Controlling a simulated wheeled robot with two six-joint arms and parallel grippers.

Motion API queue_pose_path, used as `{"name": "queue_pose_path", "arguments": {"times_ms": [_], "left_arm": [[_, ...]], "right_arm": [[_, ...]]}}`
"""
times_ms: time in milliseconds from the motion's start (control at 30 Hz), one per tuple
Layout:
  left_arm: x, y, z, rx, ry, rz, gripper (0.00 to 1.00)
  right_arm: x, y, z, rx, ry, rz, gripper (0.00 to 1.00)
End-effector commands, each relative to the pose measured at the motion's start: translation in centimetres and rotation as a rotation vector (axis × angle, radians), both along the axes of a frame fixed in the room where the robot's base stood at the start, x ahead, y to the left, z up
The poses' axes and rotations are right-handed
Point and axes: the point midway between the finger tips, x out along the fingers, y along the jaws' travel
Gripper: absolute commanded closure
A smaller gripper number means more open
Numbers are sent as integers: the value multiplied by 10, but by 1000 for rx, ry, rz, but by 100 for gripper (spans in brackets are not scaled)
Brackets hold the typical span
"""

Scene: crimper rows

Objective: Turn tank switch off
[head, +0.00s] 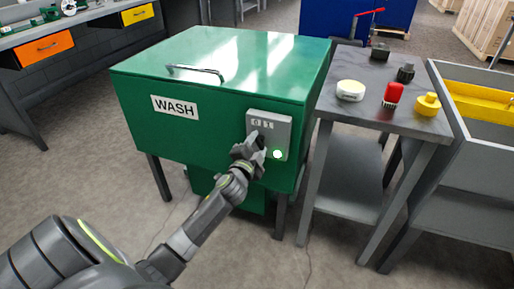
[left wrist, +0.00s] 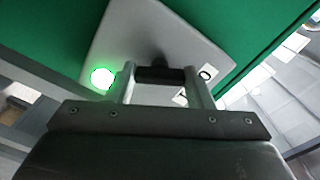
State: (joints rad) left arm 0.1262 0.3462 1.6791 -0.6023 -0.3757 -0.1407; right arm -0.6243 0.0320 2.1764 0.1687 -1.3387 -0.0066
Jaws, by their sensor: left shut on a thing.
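The green wash tank (head: 190,120) stands in the middle of the head view, its lid closed, with a WASH label on its front. A grey switch panel (head: 283,127) is on its front right, marked 0 and 1, with a lit green lamp (head: 277,154). My left gripper (head: 257,141) is at the panel, just below the marks, and mostly hides the switch. In the left wrist view the dark switch (left wrist: 160,75) sits between the fingers of my left gripper (left wrist: 160,86), which is shut on it. The lamp (left wrist: 102,78) glows there too. My right gripper is not in view.
To the right, a grey side table (head: 348,115) holds a white round item (head: 350,90), a red item (head: 392,95), a yellow item (head: 428,104) and dark pieces. A grey bin (head: 480,165) stands beyond it. Floor is clear in front of the tank.

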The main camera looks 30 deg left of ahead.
Motion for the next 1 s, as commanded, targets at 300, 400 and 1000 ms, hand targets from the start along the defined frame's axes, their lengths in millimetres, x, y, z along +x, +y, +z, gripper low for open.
{"name": "queue_pose_path", "arguments": {"times_ms": [300,400,1000], "left_arm": [[0,0,-1,-34,-5,2,76],[0,0,-1,-34,-5,2,76],[0,0,0,-31,-6,0,31]], "right_arm": [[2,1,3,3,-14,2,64],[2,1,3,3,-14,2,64],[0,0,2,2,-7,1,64]]}}
